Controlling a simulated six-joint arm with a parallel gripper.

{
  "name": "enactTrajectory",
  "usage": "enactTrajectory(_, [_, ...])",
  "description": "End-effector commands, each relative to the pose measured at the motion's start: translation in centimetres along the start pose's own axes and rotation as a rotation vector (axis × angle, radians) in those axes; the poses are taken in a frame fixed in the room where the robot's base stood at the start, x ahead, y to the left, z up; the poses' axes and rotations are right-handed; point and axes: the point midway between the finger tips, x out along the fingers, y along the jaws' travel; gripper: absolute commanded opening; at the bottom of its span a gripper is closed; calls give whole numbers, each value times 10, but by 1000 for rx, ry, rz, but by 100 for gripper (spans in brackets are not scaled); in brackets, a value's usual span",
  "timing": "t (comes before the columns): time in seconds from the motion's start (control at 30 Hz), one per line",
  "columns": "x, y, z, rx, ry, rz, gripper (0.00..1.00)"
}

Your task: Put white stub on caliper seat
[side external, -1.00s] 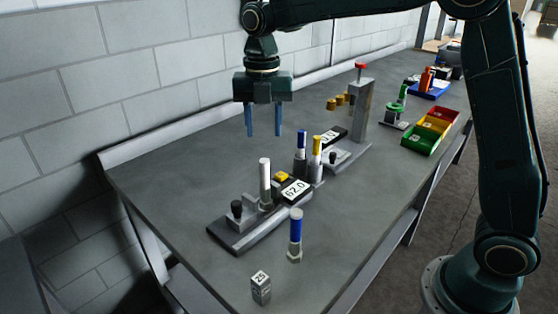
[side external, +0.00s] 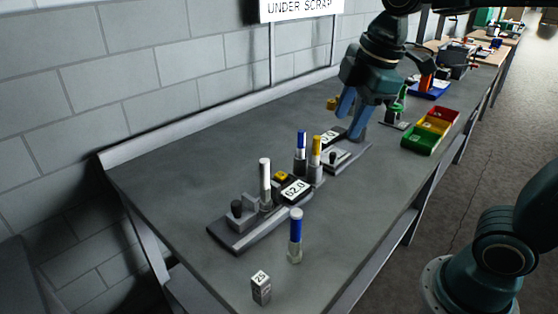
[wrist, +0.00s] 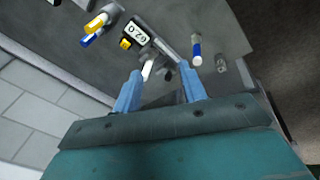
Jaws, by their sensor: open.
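The white stub (side external: 265,183) stands upright at the caliper (side external: 242,234), a dark grey base with a display reading 62.0 (side external: 295,189). It appears to be on the caliper's seat, but its foot is partly obscured, so exact seating cannot be told. The wrist view also shows the white stub (wrist: 147,70) and the caliper's display (wrist: 136,34). My gripper (side external: 350,114) is open and empty, tilted, well behind and to the right of the white stub, above the second device.
Another blue stub (side external: 300,146) and a yellow stub (side external: 316,151) stand behind the caliper. A second device (side external: 345,157) is partly hidden by my gripper. Coloured bins (side external: 432,130) are right.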

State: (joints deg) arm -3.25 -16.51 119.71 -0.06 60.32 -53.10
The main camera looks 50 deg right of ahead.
Motion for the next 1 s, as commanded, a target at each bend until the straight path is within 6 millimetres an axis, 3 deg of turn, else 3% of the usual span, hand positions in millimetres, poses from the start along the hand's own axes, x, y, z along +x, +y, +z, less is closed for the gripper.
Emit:
enactTrajectory(0.2, [-6,-35,33,363,54,61,42])
enactTrajectory(0.5, [1,-76,69,813,143,108,42])
enactTrajectory(0.7, [6,-88,79,959,177,116,42])
enactTrajectory(1.0, [7,-90,80,980,180,116,42])
